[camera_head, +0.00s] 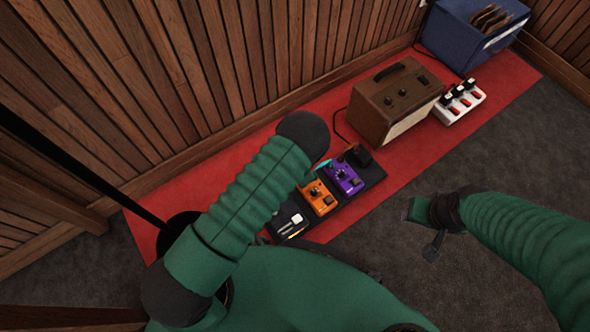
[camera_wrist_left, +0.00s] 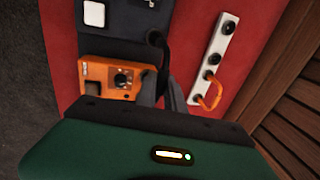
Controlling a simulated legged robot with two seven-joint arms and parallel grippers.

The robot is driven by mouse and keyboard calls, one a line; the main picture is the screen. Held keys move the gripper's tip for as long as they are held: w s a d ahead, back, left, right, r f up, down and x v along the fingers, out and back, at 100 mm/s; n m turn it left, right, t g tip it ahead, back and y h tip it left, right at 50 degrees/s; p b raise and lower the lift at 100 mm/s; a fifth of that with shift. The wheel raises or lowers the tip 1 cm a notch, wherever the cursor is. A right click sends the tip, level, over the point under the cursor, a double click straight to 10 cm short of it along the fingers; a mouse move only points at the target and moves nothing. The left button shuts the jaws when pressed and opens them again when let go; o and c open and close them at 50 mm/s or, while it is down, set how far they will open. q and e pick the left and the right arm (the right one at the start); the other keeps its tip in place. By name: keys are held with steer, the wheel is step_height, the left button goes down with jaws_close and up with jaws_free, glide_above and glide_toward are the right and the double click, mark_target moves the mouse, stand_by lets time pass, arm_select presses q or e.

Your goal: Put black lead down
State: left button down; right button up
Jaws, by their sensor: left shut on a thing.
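The black lead (camera_wrist_left: 157,42) shows in the left wrist view, its dark end between the grey fingers of my left gripper (camera_wrist_left: 162,92). The gripper is shut on it, beside the orange pedal (camera_wrist_left: 97,72). In the head view my left arm hides the left fingers and the held lead; the orange pedal (camera_head: 320,200) shows just beyond the arm. My right gripper (camera_head: 433,246) is a small dark shape above the grey carpet at the right, apart from the pedals; its jaws are too unclear to read.
A purple pedal (camera_head: 345,179) sits on the black pedalboard (camera_head: 373,176). A white strip (camera_wrist_left: 214,52) carries an orange lead (camera_wrist_left: 211,94).

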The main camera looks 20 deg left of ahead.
arm_select(q)
step_height(320, 180, down, 3)
steer(key=shift+s+d+r+b, duration=0.1)
steer(key=shift+b, duration=0.9)
steer(key=c, duration=1.4)
jaws_free()
steer(key=shift+c, duration=0.2)
steer(key=s+a+r+n+h+p, duration=0.1)
steer(key=s+r+n+p, duration=0.15)
steer(key=r, duration=1.15)
steer(key=s+r+n+p, duration=0.2)
steer(key=r+p, duration=0.2)
steer(key=r, duration=0.9)
steer(key=s+a+r+n+t, duration=0.1)
steer(key=s+a+r+n, duration=0.2)
steer(key=s+r, duration=0.7)
steer(key=shift+s+a+r+h, duration=0.3)
steer(key=shift+a+r+h, duration=0.1)
steer(key=shift+a+r, duration=0.3)
